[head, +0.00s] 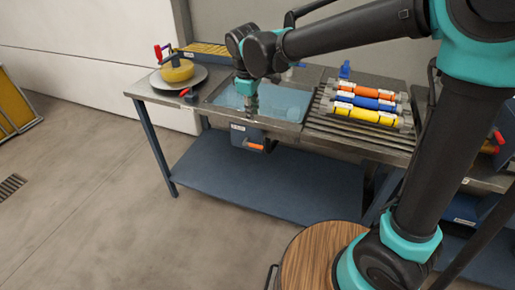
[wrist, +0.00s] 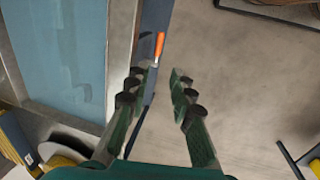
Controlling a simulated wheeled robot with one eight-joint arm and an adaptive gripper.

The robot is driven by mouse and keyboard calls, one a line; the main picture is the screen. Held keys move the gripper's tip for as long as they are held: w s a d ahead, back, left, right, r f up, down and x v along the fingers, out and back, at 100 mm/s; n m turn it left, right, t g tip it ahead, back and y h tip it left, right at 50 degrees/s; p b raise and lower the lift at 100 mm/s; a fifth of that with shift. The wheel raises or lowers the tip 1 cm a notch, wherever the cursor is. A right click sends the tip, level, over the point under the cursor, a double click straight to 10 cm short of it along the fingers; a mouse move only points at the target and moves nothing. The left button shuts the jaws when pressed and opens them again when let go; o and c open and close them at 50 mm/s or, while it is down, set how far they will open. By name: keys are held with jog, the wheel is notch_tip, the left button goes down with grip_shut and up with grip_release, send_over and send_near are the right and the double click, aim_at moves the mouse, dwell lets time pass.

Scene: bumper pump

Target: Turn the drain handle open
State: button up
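The drain handle (head: 256,146) is a short lever with an orange grip. It sticks out from a dark box (head: 240,137) below the front edge of the water-filled basin (head: 285,101). In the wrist view, the orange grip (wrist: 159,46) lies ahead of my fingertips, between their lines, nearer the left finger. My gripper (wrist: 158,78) is open with nothing between its fingers. In the head view, my gripper (head: 250,106) points down at the basin's front edge, above the handle. The fingers look apart from the handle, though the exact gap is unclear.
A yellow round object (head: 177,69) sits on a grey plate at the bench's left end. A ribbed rack (head: 350,132) with orange, blue and yellow rolls stands right of the basin. A blue lower shelf (head: 265,180) lies beneath. The floor in front (head: 110,200) is clear.

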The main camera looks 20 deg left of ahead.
aim_at(257, 146)
jog(key=w+f, duration=0.1)
jog(key=f, duration=0.4)
jog(key=w+f, duration=0.1)
jog(key=f, duration=0.5)
jog(key=w+f, duration=0.1)
jog(key=f, duration=0.4)
jog(key=shift+w+d+f, duration=0.15)
jog(key=shift+w+f, duration=0.05)
jog(key=shift+f, duration=0.15)
grip_shut()
